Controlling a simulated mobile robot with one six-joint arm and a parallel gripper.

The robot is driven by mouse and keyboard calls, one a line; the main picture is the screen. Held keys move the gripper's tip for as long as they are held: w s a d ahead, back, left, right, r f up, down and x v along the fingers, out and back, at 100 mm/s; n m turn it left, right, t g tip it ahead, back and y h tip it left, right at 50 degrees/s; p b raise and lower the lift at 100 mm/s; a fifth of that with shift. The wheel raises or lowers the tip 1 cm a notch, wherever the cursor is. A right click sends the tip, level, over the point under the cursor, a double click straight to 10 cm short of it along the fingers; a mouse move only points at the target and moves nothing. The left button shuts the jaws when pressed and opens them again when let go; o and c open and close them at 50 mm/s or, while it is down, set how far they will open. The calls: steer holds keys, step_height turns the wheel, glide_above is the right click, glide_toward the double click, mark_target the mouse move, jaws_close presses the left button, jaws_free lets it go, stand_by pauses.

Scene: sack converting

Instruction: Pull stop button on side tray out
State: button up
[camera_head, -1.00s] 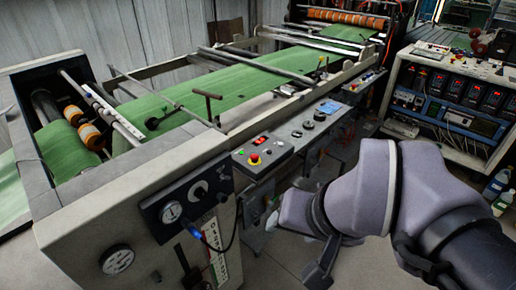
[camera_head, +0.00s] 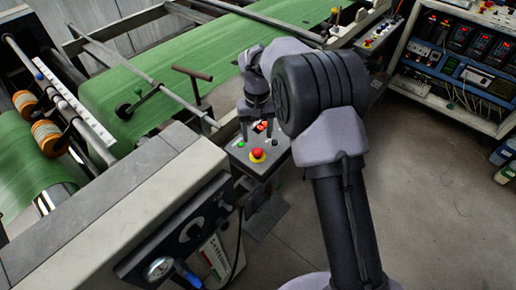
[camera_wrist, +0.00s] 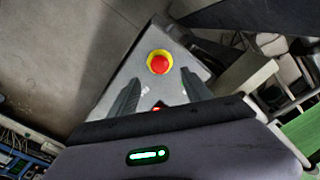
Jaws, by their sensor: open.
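The stop button is a red mushroom head on a yellow ring (camera_head: 257,155), at the front corner of the grey side tray (camera_head: 238,158). In the wrist view the red button (camera_wrist: 159,63) lies just beyond and between my fingertips, with the tray (camera_wrist: 127,76) around it. My gripper (camera_wrist: 160,77) is open and empty, its two dark fingers pointing towards the button. In the head view my gripper (camera_head: 259,112) is over the back part of the tray, behind the button.
A green lit button (camera_head: 241,144) and a red display (camera_head: 262,126) sit on the tray behind the stop button. An electronics rack (camera_head: 455,75) stands at right; the floor between is clear.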

mark_target(257, 151)
step_height(257, 151, down, 8)
steer(key=shift+r+b, duration=0.25)
steer(key=shift+b, duration=0.65)
steer(key=shift+c, duration=0.3)
jaws_close()
